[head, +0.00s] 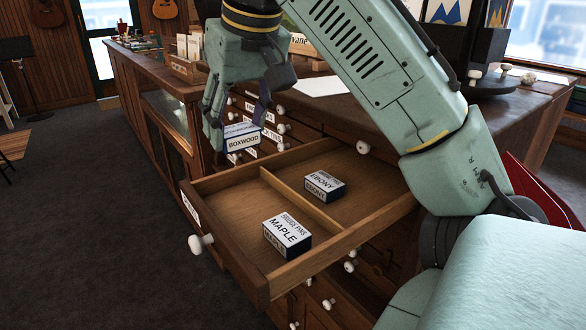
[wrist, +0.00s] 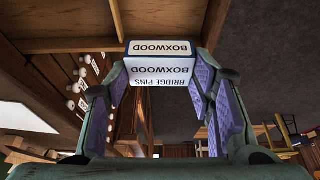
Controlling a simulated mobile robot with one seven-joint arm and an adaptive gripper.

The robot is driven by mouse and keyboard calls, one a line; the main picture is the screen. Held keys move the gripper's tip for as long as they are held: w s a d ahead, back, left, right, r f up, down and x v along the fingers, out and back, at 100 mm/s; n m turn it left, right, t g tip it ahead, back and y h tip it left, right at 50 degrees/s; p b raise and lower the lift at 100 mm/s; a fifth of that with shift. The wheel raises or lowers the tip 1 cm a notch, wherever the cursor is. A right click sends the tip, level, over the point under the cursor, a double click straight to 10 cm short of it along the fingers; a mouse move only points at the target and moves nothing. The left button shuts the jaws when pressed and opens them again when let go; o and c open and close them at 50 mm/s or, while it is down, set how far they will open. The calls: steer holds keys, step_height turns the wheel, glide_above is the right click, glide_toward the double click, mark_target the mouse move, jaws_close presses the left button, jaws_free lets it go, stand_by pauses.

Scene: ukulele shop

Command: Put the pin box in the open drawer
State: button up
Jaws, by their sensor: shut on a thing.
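The boxwood pin box (head: 242,140) is a small white and dark blue box labelled BOXWOOD. My gripper (head: 240,120) is shut on it and holds it up near the drawer's far left edge. In the wrist view the box (wrist: 160,70) sits between both finger pads of my gripper (wrist: 160,85). The open drawer (head: 228,262) is wooden, with a divider (head: 300,198) along its inside. A maple pin box (head: 287,236) lies in the near left compartment. An ebony pin box (head: 324,185) lies in the compartment beyond the divider.
The wooden counter (head: 330,112) with several closed drawers and white knobs stands behind the open drawer. A white knob (head: 201,243) sticks out from the drawer's front. Dark carpet (head: 90,220) lies clear at left. Bare drawer floor shows around both boxes.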

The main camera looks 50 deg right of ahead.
step_height(320, 180, down, 10)
steer(key=shift+r, duration=0.1)
stand_by(0.4)
steer(key=shift+f+b, duration=0.2)
steer(key=shift+b, duration=0.1)
steer(key=o, duration=1)
steer(key=p+v, duration=0.1)
steer(key=v, duration=1.1)
steer(key=shift+s+r, duration=0.1)
